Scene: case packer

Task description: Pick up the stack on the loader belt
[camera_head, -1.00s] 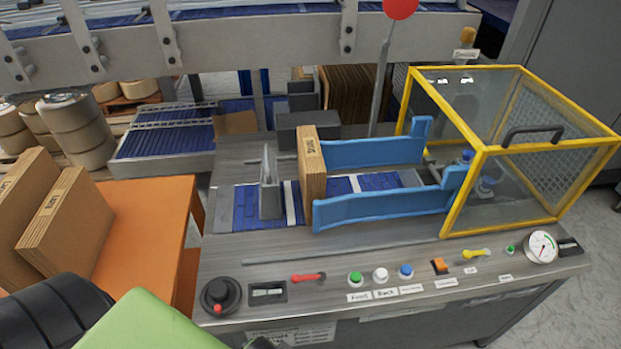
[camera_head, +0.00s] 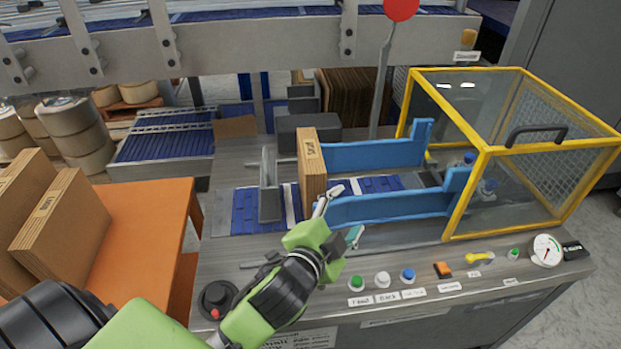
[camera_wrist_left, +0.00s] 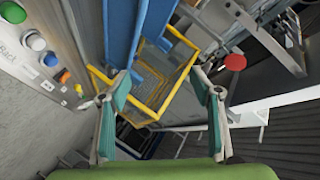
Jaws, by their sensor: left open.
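A stack of flat brown cartons (camera_head: 312,170) stands upright on the blue loader belt (camera_head: 245,210), at the near-left end of the blue guide rails. A grey upright plate (camera_head: 269,185) stands left of it, with a gap between. My left gripper (camera_head: 342,211) is open and empty. It is over the front side of the belt, close to the stack's lower right and the near blue rail (camera_head: 395,207). The left wrist view shows its two teal-padded fingers (camera_wrist_left: 163,108) spread apart with nothing between; I do not make out the stack there. My right gripper is not in view.
A yellow-framed clear guard (camera_head: 530,150) covers the belt's right end. Buttons, a black knob (camera_head: 217,298) and a gauge (camera_head: 545,250) line the front panel. An orange table (camera_head: 150,235) with more carton stacks (camera_head: 62,225) stands at left. A red disc on a post (camera_head: 401,8) rises behind.

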